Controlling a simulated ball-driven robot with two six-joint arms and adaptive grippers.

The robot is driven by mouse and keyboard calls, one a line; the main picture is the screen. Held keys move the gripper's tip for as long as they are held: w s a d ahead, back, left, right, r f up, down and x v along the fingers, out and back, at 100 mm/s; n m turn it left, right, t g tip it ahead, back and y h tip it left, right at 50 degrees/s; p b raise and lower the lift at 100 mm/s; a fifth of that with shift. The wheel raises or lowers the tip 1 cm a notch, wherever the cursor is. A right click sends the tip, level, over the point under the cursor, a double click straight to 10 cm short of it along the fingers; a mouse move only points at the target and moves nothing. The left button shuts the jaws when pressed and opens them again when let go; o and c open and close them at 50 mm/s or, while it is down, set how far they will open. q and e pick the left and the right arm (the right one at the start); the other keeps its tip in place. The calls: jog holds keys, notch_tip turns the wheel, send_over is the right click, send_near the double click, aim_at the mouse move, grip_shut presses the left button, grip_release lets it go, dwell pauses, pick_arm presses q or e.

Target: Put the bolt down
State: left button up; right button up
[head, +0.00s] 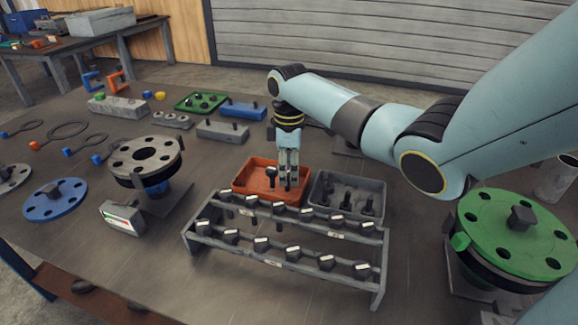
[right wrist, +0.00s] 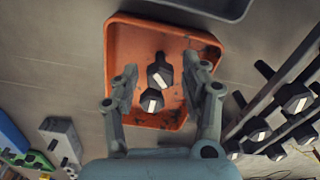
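My right gripper (head: 288,180) points down into the orange tray (head: 243,193). In the right wrist view its two fingers (right wrist: 164,80) are spread apart, with clear gaps to the bolts between them. Two dark bolts with white marks on their heads show over the orange tray (right wrist: 119,45) there: a farther bolt (right wrist: 159,74) and a nearer bolt (right wrist: 151,100). They look close together. In the head view one dark bolt (head: 271,174) shows in the tray, left of the fingers; the other is hidden behind the gripper. My left gripper is in neither view.
A grey tray (head: 318,199) with several bolts stands right of the orange tray. A grey rack (head: 285,262) with several bolts stands in front. A green flange (head: 500,240) is at the right, a grey flange (head: 120,160) at the left.

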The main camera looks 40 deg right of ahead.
aim_at(289, 172)
notch_tip(289, 172, up, 12)
jog(key=shift+r, duration=0.2)
dwell(0.5)
jog(key=shift+f, duration=0.1)
dwell(0.4)
